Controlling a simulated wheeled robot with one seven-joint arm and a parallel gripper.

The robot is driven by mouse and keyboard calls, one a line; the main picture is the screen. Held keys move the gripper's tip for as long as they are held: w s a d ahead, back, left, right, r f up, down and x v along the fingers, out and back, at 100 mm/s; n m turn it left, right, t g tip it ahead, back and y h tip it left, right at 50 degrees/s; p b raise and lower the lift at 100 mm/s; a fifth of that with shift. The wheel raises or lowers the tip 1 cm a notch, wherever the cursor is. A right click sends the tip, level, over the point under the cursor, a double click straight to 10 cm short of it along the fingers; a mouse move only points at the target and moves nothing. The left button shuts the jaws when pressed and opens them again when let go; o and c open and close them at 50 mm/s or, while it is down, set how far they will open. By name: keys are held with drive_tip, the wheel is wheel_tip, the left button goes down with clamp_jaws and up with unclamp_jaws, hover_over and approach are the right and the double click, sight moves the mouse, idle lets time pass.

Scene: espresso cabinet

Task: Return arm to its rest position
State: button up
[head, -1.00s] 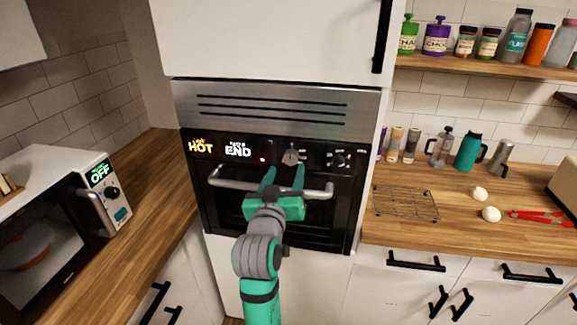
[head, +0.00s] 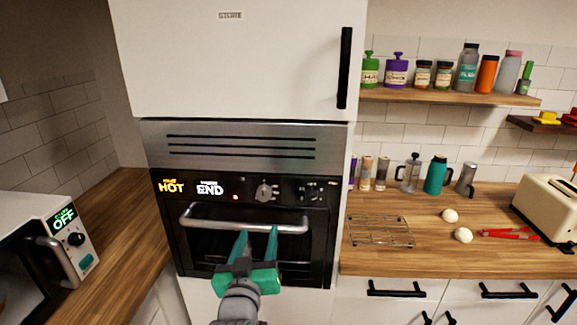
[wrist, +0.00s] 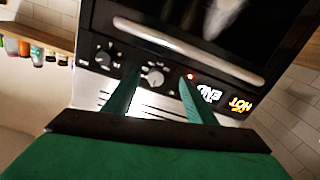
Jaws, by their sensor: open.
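My gripper (head: 255,243) is green, with its two fingers apart and nothing between them. In the head view it is in front of the oven door, its fingertips just below the door's handle bar (head: 243,226). The oven (head: 180,237) has a dark glass front and looks shut. Its panel reads HOT and END, with a small red light. In the wrist view, upside down, the gripper fingers (wrist: 158,88) point toward the knobs and the handle bar (wrist: 190,52). I cannot tell whether the fingers touch the bar.
A microwave (head: 45,245) reading OFF stands on the left counter. The right counter holds a wire rack (head: 380,231), white balls (head: 463,235), red tongs (head: 508,234) and a toaster (head: 548,207). A tall white cabinet door (head: 230,60) is above the oven.

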drive_tip(key=s+d+f+g+y, duration=0.1)
drive_tip(key=s+d+f, duration=0.2)
drive_tip(key=s+f, duration=0.7)
drive_tip(key=s+d+f, duration=0.3)
drive_tip(key=s+f, duration=0.3)
drive_tip(key=f, duration=0.8)
drive_tip(key=s+d+f+m, duration=0.1)
drive_tip(key=s+d+f, duration=0.1)
drive_tip(key=s, duration=1.1)
drive_tip(key=s+d+f+m+g+h, duration=0.1)
drive_tip(key=s+d+f, duration=0.1)
drive_tip(key=s, duration=1.2)
drive_tip(key=shift+s+d+f+m, duration=0.25)
drive_tip(key=shift+d+m, duration=0.05)
drive_tip(key=shift+d, duration=0.5)
